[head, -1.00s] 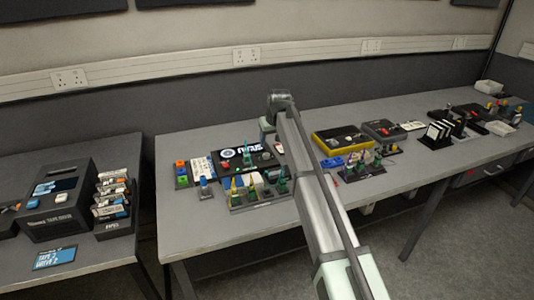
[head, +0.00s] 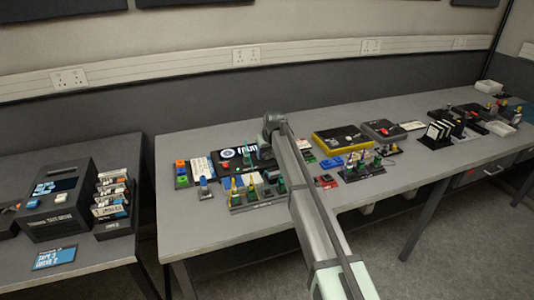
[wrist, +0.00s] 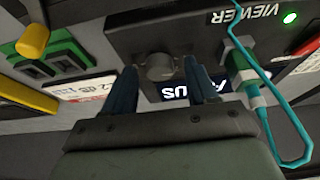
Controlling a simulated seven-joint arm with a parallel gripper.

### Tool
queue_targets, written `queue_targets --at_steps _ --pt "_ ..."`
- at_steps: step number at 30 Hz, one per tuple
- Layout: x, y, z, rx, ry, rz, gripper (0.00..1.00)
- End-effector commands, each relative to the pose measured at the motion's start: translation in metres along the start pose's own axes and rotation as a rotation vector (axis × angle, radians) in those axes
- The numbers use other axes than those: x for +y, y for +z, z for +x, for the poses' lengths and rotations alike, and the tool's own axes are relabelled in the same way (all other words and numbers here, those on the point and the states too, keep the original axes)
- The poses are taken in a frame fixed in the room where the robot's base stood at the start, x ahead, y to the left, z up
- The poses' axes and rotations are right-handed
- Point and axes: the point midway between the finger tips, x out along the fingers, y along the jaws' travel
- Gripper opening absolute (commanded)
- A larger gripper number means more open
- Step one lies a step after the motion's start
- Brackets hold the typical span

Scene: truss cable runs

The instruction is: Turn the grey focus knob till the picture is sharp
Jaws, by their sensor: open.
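The grey focus knob (wrist: 160,66) is a short round knob on the front of the dark viewer (wrist: 205,38) in the wrist view. My gripper (wrist: 161,74) is open, with one dark blue finger on each side of the knob. I cannot tell whether the fingers touch it. The viewer's lit picture (wrist: 178,91) shows white letters on dark, partly hidden by the right finger, so I cannot judge its sharpness. In the head view the viewer (head: 226,164) is partly hidden by my arm, and the knob and fingers are hidden.
A teal cable with a green plug (wrist: 240,72) loops close to the right finger. A green lamp (wrist: 290,18) is lit on the viewer. A yellow-edged box (head: 342,138) stands right of my arm.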

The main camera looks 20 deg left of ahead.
Motion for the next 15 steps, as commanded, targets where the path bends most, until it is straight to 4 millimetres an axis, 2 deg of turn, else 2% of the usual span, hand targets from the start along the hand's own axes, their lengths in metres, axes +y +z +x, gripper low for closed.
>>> queue_targets --at_steps 2,15 --pt "0.0000 0.0001 -0.0001 0.000 0.000 0.000 0.57" --pt "0.0001 0.0001 -0.0002 0.000 0.000 0.000 0.16"
